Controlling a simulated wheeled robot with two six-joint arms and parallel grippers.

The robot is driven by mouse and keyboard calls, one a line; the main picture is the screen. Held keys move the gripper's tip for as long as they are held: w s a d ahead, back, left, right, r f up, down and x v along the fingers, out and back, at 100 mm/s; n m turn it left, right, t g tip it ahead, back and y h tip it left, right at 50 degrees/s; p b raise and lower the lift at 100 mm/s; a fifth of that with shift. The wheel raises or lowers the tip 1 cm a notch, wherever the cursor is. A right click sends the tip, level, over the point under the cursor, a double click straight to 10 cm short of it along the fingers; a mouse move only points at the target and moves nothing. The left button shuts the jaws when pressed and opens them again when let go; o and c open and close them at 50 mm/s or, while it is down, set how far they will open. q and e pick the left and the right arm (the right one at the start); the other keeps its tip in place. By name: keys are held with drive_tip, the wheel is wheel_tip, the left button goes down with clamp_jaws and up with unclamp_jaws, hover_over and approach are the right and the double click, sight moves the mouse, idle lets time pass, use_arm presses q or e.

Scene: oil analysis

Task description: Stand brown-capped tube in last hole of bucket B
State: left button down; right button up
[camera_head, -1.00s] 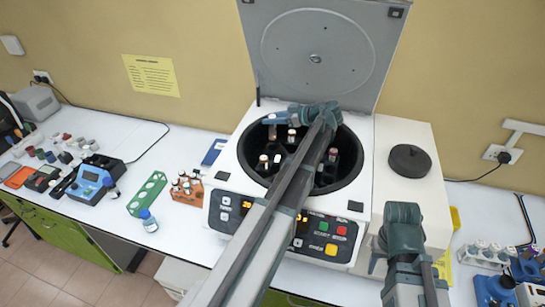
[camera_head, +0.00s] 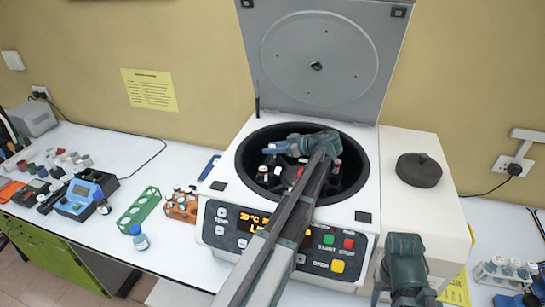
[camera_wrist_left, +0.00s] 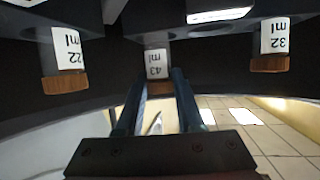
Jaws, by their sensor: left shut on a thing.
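My left gripper (camera_head: 268,149) is inside the open centrifuge bowl (camera_head: 245,165), its fingers pointing left. In the left wrist view its two fingers (camera_wrist_left: 159,80) are shut on a brown-capped tube (camera_wrist_left: 156,62) labelled 43 ml, which appears upside down there. The tube stands against a dark bucket (camera_wrist_left: 115,45); whether it is fully in a hole is hidden. Two other brown-capped tubes, labelled 22 ml (camera_wrist_left: 68,50) and 32 ml (camera_wrist_left: 273,38), stand on either side. I cannot tell which bucket is B.
The centrifuge lid (camera_head: 320,60) stands open behind the bowl. A green rack (camera_head: 138,207), an orange rack (camera_head: 181,207) and a blue-capped bottle (camera_head: 139,237) are on the bench at left. A dark round knob (camera_head: 418,170) sits right of the bowl.

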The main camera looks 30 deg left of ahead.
use_arm(q)
drive_tip(key=shift+f+b, duration=0.35)
drive_tip(key=shift+f, duration=0.55)
drive_tip(key=shift+r, duration=0.15)
drive_tip(key=c, duration=0.5)
unclamp_jaws()
drive_tip(key=shift+c, duration=0.2)
use_arm(e)
drive_tip(key=shift+f, duration=0.8)
use_arm(q)
drive_tip(key=shift+d+r, duration=0.15)
drive_tip(key=p+v, duration=0.4)
drive_tip(key=v, duration=0.6)
drive_tip(key=shift+r, duration=0.15)
drive_tip(key=shift+p+v, duration=0.4)
drive_tip(key=shift+v, duration=0.35)
use_arm(e)
drive_tip(key=shift+r, duration=2.35)
drive_tip(key=shift+r, duration=0.15)
